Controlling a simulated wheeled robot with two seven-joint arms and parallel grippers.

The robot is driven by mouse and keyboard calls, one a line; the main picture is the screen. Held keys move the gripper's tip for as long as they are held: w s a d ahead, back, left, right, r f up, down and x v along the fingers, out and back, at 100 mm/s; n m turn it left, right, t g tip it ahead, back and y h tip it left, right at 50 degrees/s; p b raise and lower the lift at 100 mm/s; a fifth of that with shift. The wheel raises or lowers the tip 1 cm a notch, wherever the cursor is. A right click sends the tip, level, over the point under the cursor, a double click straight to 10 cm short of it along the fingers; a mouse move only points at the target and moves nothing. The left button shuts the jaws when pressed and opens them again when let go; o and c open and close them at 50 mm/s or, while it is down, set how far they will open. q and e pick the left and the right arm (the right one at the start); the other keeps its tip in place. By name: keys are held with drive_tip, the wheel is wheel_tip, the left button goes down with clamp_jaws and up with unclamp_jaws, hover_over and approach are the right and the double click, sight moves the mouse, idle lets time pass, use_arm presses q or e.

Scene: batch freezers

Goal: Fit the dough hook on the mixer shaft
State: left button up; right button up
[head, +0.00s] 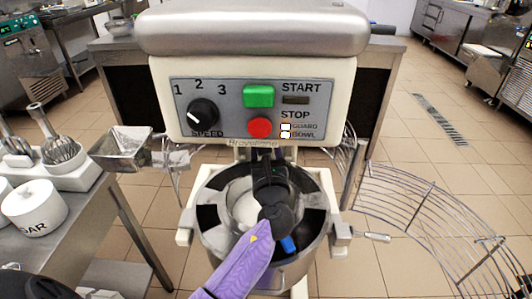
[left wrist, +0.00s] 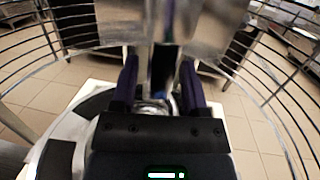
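The mixer (head: 250,70) stands in front of me with its bowl (head: 207,240) below the head. My left arm in a purple sleeve reaches up into the bowl area, and my left gripper (head: 268,172) is under the mixer head. In the left wrist view my gripper's two dark purple fingers (left wrist: 159,75) stand apart, on either side of a dark upright metal shaft (left wrist: 163,68). Shiny curved metal (left wrist: 154,104) shows low between the fingers; I cannot tell whether it is the dough hook. Gaps show beside the shaft. My right gripper is not in view.
The wire bowl guard (head: 430,215) is swung out to the right. On the left a steel table (head: 75,225) carries a white rack with whisks (head: 62,150) and a sugar pot (head: 35,207). A steel chute (head: 122,150) sticks out by the mixer.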

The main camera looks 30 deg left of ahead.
use_arm(q)
drive_tip(key=shift+o, duration=0.8)
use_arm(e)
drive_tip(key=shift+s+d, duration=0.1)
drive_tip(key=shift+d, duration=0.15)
use_arm(q)
drive_tip(key=shift+s, duration=0.1)
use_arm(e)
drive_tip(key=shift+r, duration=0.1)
use_arm(q)
drive_tip(key=p+v, duration=0.1)
drive_tip(key=v, duration=0.9)
drive_tip(key=shift+p, duration=0.35)
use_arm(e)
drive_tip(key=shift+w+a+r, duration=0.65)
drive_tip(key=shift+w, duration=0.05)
